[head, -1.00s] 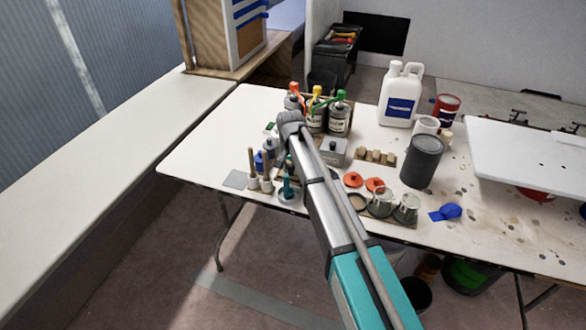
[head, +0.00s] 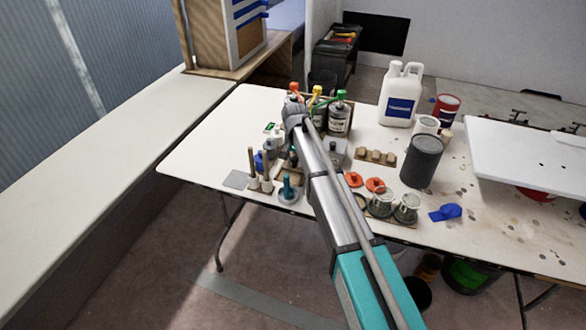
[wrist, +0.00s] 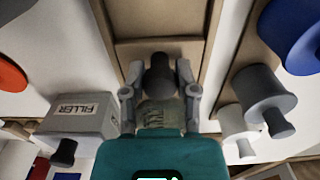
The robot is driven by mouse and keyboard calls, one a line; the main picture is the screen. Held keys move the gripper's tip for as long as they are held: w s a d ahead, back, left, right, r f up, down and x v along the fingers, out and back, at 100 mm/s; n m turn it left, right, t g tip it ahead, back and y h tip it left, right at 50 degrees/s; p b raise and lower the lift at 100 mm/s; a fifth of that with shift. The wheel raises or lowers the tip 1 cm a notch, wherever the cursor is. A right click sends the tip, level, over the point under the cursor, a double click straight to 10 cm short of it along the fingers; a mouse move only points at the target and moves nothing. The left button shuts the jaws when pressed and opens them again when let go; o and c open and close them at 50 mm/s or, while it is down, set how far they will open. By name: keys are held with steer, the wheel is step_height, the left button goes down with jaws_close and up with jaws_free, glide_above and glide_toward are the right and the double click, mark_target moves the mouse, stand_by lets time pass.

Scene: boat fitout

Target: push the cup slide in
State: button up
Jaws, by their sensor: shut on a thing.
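In the wrist view a tan wooden slide channel (wrist: 159,50) with raised side walls runs away from my gripper. My gripper (wrist: 159,75) is at its near end, its two grey fingers on either side of a dark rounded knob (wrist: 160,80). A grey-green cup-like piece (wrist: 157,112) shows just below the knob, between the fingers. The gripper is shut on the knob or on this piece; I cannot tell which. In the head view my arm hides the slide and the fingers.
In the head view, bottles with coloured caps (head: 338,120) stand behind the wrist.

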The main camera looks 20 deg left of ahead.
steer(key=shift+w, duration=3.05)
steer(key=o, duration=1.2)
steer(key=shift+s, duration=0.1)
steer(key=shift+o, duration=0.2)
steer(key=shift+r, duration=0.1)
steer(key=shift+r+p, duration=3.4)
steer(key=shift+p, duration=0.15)
